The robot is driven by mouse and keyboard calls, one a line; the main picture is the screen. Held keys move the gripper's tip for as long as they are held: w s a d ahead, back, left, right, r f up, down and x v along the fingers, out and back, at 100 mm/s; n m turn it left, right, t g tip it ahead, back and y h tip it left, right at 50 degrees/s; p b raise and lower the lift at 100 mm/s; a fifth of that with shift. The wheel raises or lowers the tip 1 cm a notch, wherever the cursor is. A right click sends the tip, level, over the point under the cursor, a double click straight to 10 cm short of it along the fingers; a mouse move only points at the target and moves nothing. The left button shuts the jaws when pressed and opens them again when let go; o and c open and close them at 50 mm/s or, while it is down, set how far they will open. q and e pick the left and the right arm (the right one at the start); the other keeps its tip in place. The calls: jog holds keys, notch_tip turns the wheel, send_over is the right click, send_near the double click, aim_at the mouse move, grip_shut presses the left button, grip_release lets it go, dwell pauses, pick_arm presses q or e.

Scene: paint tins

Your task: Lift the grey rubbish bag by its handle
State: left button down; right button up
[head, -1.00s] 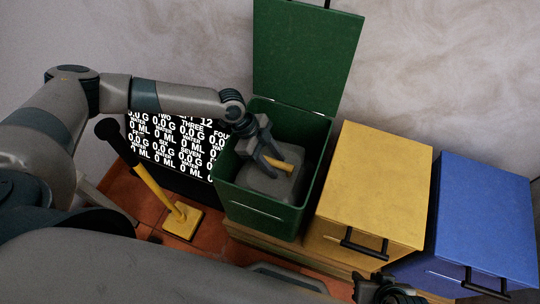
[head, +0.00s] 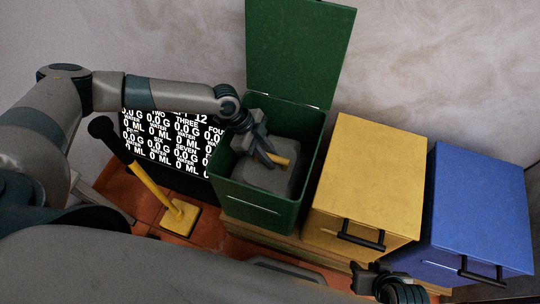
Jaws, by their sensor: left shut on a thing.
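The grey rubbish bag (head: 262,182) sits inside the open green bin (head: 258,207), with its top showing below the rim. Its handle (head: 282,161) is a short yellow bar above the bag's top. My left gripper (head: 272,158) reaches down into the bin from the upper left and is shut on the handle, covering its left part. The bag's lower part is hidden by the bin walls. My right gripper (head: 366,278) is at the bottom, in front of the yellow bin and away from the bag; its jaw opening is unclear.
The green lid (head: 300,50) stands open against the wall. A shut yellow bin (head: 370,180) and a shut blue bin (head: 480,215) stand to the right, with black front handles. Left are a lettered panel (head: 165,145) and a yellow-and-black post (head: 148,187) on a square base.

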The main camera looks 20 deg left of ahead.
pick_arm(q)
jog(key=shift+r, duration=0.1)
dwell(1.1)
notch_tip(320, 180, up, 12)
dwell(0.9)
jog(key=shift+r, duration=0.1)
